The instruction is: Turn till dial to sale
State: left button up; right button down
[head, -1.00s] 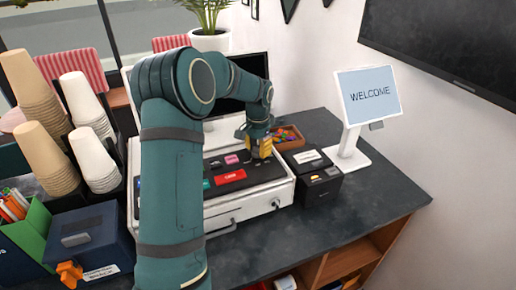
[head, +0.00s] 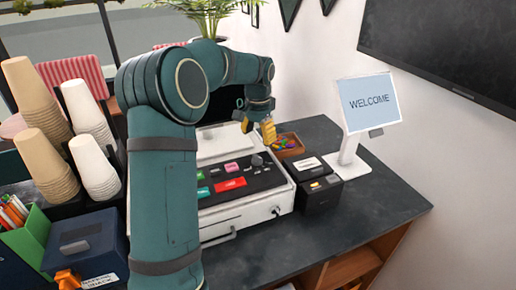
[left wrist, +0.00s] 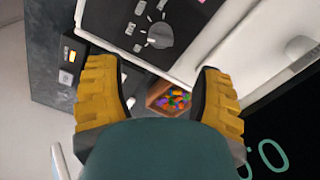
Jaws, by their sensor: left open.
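The till (head: 262,208) is a white box with a black sloped top carrying coloured keys, on the dark counter. Its round grey dial (head: 257,160) is at the upper right of that top. In the left wrist view the dial (left wrist: 159,36) has small white-framed labels along one side, too blurred to read. I cannot tell which label it points to. My left gripper (head: 269,138), with yellow fingers, is open and empty just above and behind the dial, apart from it. In the left wrist view the dial lies beyond the gap between the fingertips (left wrist: 157,75).
A tray of colourful sweets (head: 287,145) sits behind the till's right end. A black card printer (head: 318,190) and a white WELCOME screen (head: 369,100) stand to the right. Cup stacks (head: 93,140) stand at left. The counter's front right is clear.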

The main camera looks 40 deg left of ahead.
pick_arm(q)
notch_tip(320, 180, up, 4)
jog(key=shift+f, duration=0.15)
dwell(0.6)
